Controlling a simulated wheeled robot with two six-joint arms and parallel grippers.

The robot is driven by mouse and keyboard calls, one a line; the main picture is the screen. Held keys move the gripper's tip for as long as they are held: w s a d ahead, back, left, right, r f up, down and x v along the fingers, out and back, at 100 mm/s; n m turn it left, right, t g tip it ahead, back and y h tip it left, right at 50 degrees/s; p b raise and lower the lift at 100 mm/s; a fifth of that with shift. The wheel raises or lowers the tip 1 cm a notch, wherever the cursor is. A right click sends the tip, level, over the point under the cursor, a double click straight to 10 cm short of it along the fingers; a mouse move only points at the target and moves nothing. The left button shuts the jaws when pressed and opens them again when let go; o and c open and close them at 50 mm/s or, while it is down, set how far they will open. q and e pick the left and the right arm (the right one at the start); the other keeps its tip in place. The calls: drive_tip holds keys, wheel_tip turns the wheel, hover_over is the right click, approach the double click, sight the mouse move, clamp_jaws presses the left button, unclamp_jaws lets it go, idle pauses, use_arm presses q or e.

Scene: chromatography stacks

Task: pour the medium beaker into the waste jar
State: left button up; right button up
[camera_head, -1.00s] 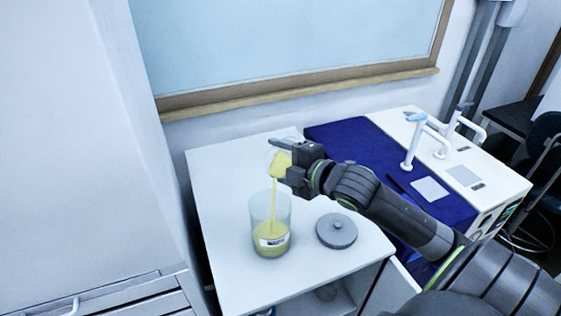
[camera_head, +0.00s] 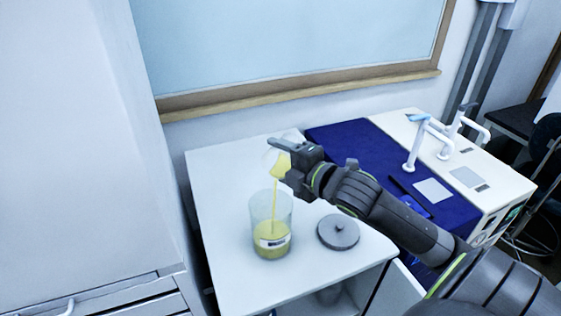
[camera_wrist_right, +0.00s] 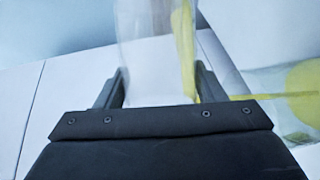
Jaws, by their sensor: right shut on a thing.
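My right gripper (camera_head: 283,163) is shut on the medium beaker (camera_head: 281,164), a clear vessel with yellow liquid, held tilted above the waste jar. In the right wrist view the beaker (camera_wrist_right: 150,60) sits between the two fingers, with yellow liquid along its right side. A thin yellow stream falls from it into the waste jar (camera_head: 271,206). The jar is a clear upright cylinder with a label, standing on the white cabinet top and partly filled with yellow liquid. The jar also shows at the right of the wrist view (camera_wrist_right: 290,125). My left gripper is not in view.
A grey round lid (camera_head: 338,232) with a knob lies on the white cabinet top (camera_head: 222,180), right of the jar. A dark blue mat (camera_head: 345,140) and a white bench with white taps (camera_head: 418,142) are behind right. A tall white cabinet (camera_head: 75,130) stands at left.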

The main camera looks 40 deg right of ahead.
drive_tip(key=shift+a+b, duration=0.1)
drive_tip(key=shift+b, duration=0.4)
drive_tip(key=shift+s+a+n, duration=0.1)
drive_tip(key=shift+n, duration=0.4)
drive_tip(key=shift+b, duration=0.4)
drive_tip(key=shift+s+a+n+t+b, duration=0.1)
drive_tip(key=shift+n+t+b, duration=0.3)
drive_tip(key=shift+b, duration=0.2)
drive_tip(key=shift+r, duration=0.1)
